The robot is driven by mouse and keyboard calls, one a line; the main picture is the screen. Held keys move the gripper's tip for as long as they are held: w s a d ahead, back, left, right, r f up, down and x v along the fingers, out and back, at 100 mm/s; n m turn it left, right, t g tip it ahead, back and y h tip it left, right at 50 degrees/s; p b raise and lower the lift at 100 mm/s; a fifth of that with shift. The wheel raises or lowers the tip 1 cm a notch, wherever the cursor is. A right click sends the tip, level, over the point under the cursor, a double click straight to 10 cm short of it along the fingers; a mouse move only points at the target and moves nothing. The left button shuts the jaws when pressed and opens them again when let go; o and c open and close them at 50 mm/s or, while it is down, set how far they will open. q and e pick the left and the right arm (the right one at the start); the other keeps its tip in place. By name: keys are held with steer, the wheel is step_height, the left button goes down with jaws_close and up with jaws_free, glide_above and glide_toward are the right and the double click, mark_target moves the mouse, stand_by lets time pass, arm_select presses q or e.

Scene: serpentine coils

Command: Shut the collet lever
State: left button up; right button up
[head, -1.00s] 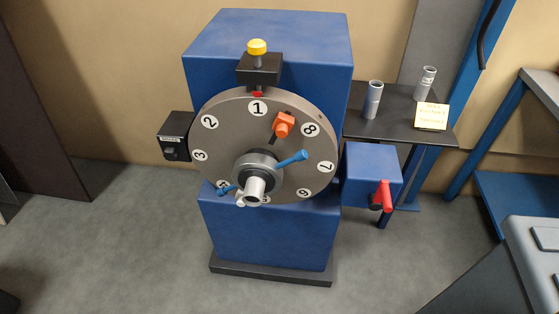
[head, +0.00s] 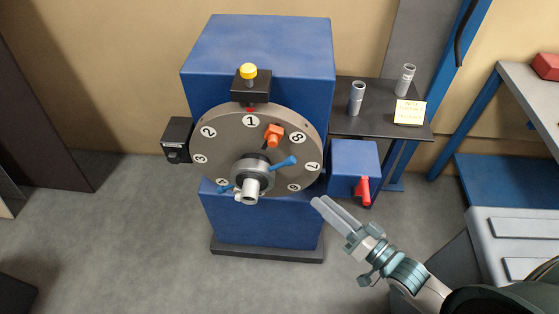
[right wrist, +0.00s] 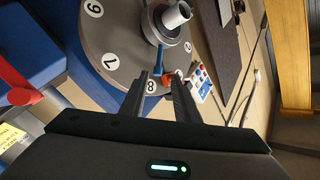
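A grey numbered dial (head: 228,145) faces me on a blue machine, with the 1 at the top. A blue lever (head: 283,163) sticks out to the upper right from its silver hub (head: 250,188). A red lever (head: 362,190) hangs on a small blue box right of the dial; I cannot tell by label which lever is the collet lever. My right gripper (head: 322,200) is open and empty, in front of the machine, below right of the dial. In the right wrist view the blue lever (right wrist: 159,72) appears beyond the gap between its fingers (right wrist: 160,82), apparently untouched. My left gripper is out of view.
An orange block (head: 273,133) sits on the dial face. A yellow-topped black bracket (head: 250,88) stands above it. A dark side shelf (head: 380,122) bears two grey tubes (head: 356,98) and a yellow note (head: 410,112). A workbench (head: 530,100) stands at right.

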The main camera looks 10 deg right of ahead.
mark_target(280, 165)
steer(key=b+x, duration=0.4)
steer(key=x, duration=1.3)
steer(key=shift+w+f, duration=0.1)
steer(key=shift+w, duration=0.1)
jaws_close()
